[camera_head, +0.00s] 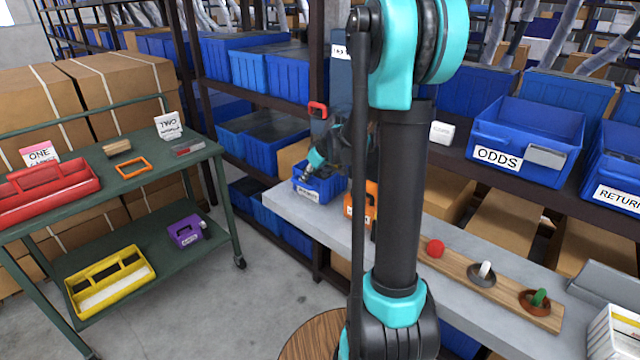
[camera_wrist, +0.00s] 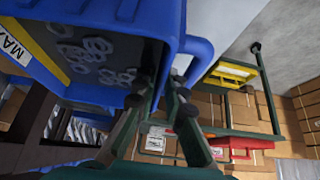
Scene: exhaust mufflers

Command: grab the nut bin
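A small blue bin (camera_head: 322,187) with a white label, too small to read, stands at the far left end of the grey bench (camera_head: 296,212). In the wrist view the blue bin (camera_wrist: 122,99) fills the upper left and holds several pale grey ring-shaped pieces (camera_wrist: 92,50); I cannot tell whether these are nuts. My gripper (camera_head: 312,160) is at the top of this bin. In the wrist view my gripper's fingers (camera_wrist: 166,72) narrow toward the bin's rim, one on either side. Whether they press on it is unclear.
An orange bin (camera_head: 351,205) stands close beside the blue bin. A wooden board (camera_head: 455,268) with several coloured pieces lies further right on the bench. A green cart (camera_head: 100,215) stands left with red, yellow and purple containers. Floor lies clear between.

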